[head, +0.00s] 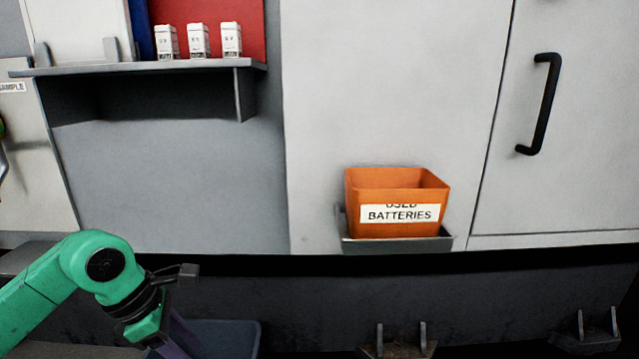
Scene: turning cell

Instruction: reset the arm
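My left arm is green and comes in from the lower left of the head view, bending downward at its wrist. My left gripper (172,335) is at the wrist's lower end, partly cut off by the bottom edge of the picture. Its fingertips are not clear, so I cannot tell whether it is open or shut. A dark purple part shows beside the wrist, and I cannot tell what it is. My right arm and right gripper are not in view.
An orange bin (400,190) labelled used batteries sits in a grey holder (398,245) on the machine front. A shelf (150,66) holds several items, including small white boxes (199,40). A dark bin (232,338) is beside my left wrist. A black door handle (545,105) sticks out at right.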

